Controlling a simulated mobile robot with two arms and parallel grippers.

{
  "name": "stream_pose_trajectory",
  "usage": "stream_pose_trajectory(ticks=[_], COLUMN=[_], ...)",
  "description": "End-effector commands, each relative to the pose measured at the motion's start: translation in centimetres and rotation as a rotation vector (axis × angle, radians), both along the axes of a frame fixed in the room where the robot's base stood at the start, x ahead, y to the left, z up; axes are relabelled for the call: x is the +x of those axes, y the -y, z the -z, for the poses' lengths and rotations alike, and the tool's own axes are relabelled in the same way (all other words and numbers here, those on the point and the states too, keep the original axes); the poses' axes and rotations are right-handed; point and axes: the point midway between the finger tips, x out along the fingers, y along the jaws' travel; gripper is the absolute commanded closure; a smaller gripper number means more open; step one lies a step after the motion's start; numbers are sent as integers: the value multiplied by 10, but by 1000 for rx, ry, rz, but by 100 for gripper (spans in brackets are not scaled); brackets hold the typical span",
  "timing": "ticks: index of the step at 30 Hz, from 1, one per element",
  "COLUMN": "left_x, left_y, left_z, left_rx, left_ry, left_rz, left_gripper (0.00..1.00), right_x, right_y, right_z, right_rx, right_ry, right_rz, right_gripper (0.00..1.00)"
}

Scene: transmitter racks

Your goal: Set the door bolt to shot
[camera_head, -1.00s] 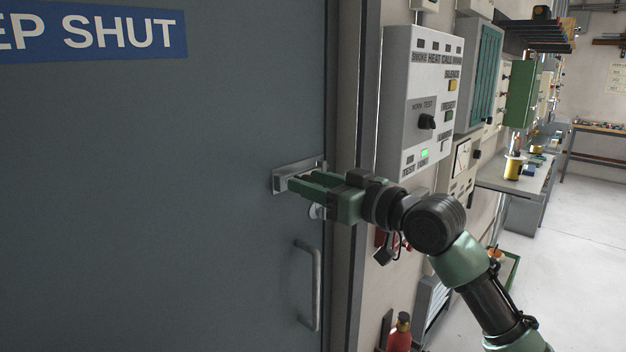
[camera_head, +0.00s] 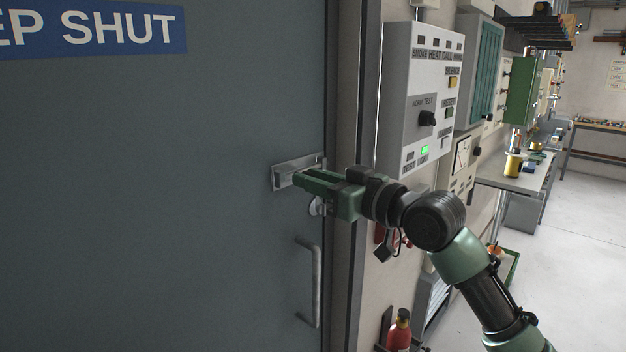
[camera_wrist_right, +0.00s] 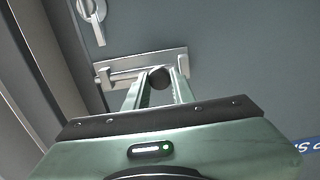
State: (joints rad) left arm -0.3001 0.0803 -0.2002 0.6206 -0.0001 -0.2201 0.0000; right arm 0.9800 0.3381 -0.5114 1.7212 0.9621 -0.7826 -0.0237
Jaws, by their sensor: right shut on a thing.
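The door bolt (camera_head: 283,178) is a pale metal slide bolt mounted level near the right edge of the grey door (camera_head: 150,200). It also shows in the right wrist view (camera_wrist_right: 115,73), with a dark round knob (camera_wrist_right: 158,76) on it. My right gripper (camera_head: 298,178) reaches it from the right and is shut on the bolt's knob. In the right wrist view its two fingers (camera_wrist_right: 160,88) stand on either side of the knob. In the head view the fingers hide the knob and part of the bolt. My left gripper is not in view.
Below the bolt are a small metal turn fitting (camera_head: 315,207) and a pull handle (camera_head: 315,285). The door frame (camera_head: 347,120) and a grey alarm panel (camera_head: 405,75) stand to the right. A red extinguisher (camera_head: 399,332) is low on the wall. Open floor lies far right.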

Motion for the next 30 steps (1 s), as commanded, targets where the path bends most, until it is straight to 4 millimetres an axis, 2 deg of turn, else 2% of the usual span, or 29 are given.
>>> stream_pose_trajectory(ticks=[25, 30], left_x=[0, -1], left_y=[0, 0], left_z=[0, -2], left_rx=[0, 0], left_ry=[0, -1], left_rz=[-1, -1], left_gripper=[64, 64], right_x=[0, 7], right_y=[0, 6], right_z=[1, 1], right_rx=[-2, -4], right_ry=[-3, -3], right_rz=[-1, 2], right_gripper=[100, 100])
